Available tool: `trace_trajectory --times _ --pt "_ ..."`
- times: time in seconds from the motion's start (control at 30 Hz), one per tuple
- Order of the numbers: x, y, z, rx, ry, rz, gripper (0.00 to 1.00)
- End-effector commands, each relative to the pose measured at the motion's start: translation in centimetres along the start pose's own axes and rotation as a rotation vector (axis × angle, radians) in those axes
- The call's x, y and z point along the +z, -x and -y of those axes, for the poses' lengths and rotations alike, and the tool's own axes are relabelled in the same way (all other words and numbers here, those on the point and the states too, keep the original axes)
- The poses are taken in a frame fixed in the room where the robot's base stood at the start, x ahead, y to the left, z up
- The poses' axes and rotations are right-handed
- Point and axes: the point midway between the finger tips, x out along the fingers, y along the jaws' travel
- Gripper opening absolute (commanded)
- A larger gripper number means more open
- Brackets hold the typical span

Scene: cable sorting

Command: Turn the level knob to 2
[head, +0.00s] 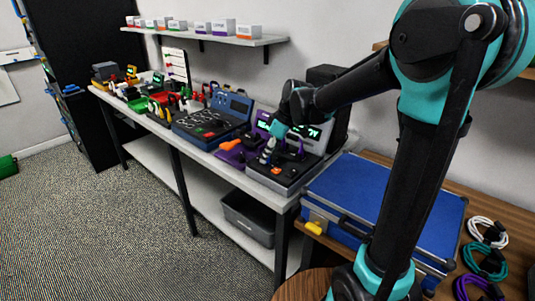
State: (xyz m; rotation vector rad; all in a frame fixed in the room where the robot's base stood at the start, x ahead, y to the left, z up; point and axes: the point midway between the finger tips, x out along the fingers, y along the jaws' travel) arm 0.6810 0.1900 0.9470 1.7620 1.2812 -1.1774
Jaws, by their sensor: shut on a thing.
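My gripper (268,155) is low over the right end of the long bench, at a grey and black device (283,182) with a lit green display (313,132). Its fingers point down at the device's front panel and are shut on a small knob there. The knob is mostly hidden by the fingers, and its markings and setting are too small to read. My arm reaches in from the right and covers part of the device's back.
A purple device (232,153) stands just left, and a blue device (205,122) beyond it. A blue case (375,195) lies to the right, near coiled cables (487,262). A shelf (215,37) with small boxes hangs above. A grey bin (250,215) sits below.

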Motion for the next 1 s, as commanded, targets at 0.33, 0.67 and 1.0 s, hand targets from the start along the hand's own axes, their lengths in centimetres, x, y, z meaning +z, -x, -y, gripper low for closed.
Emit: trace_trajectory --times 0.33,0.67,1.0 --pt "-0.11 -0.01 0.28 0.126 -0.299 -0.001 0.00" --pt "-0.23 -0.05 0.41 0.243 -0.578 -0.001 0.00" --pt "-0.27 -0.08 0.47 0.330 -0.791 0.000 0.00"
